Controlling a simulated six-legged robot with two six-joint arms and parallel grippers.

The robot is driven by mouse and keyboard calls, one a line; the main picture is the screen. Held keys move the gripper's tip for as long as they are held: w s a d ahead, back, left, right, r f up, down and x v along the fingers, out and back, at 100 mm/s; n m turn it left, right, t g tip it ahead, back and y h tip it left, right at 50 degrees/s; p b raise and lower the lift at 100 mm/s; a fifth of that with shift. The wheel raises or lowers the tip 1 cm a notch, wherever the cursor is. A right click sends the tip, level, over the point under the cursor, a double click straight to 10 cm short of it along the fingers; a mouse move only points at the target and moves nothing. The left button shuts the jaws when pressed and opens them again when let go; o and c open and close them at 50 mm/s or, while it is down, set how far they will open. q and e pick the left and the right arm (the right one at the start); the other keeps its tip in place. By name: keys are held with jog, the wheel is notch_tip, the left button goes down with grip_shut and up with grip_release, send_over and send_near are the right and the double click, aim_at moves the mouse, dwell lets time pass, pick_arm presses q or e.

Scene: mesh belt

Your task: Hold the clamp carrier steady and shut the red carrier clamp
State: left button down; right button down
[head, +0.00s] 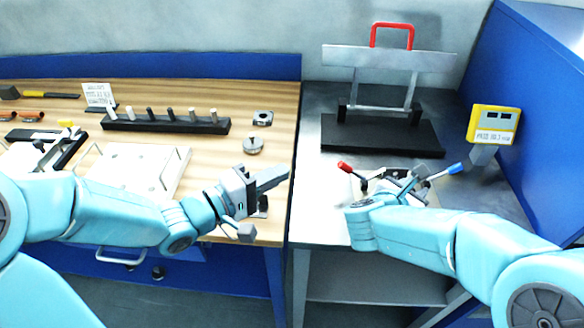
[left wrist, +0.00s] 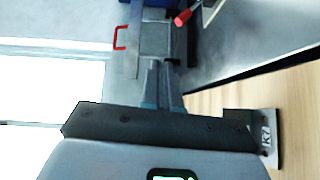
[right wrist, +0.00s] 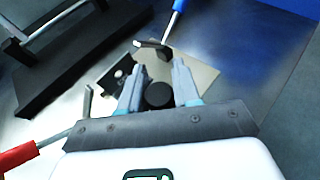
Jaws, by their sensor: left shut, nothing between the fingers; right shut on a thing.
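The clamp carrier (right wrist: 204,78) is a small plate with metal fittings on the grey table. The red carrier clamp (head: 344,166) sticks out to its left, tilted, and its red grip shows in the right wrist view (right wrist: 18,156) and left wrist view (left wrist: 183,18). A blue-gripped clamp (head: 455,168) sticks out on the other side. My right gripper (right wrist: 158,88) is shut on the carrier's black knob (right wrist: 158,96); my arm hides part of the carrier in the head view. My left gripper (head: 288,172) is shut and empty, left of the red grip and apart from it.
A black-based metal frame with a red handle (head: 392,26) stands behind the carrier. A yellow display box (head: 494,124) stands at right by the blue wall. A wooden bench (head: 225,160) at left holds a black peg rack (head: 165,124), a white box and small parts.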

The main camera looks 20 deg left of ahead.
pick_arm(q)
jog(key=a+f, duration=0.1)
jog(key=s+a+f, duration=0.1)
jog(key=shift+a+f, duration=0.1)
jog(key=shift+f, duration=0.2)
jog(key=x, duration=1)
jog(key=d, duration=0.2)
jog(key=shift+w+d+f, duration=0.1)
jog(key=shift+w+d, duration=0.25)
jog(key=shift+w, duration=0.05)
jog(key=shift+w+d, duration=0.15)
jog(key=shift+d, duration=0.45)
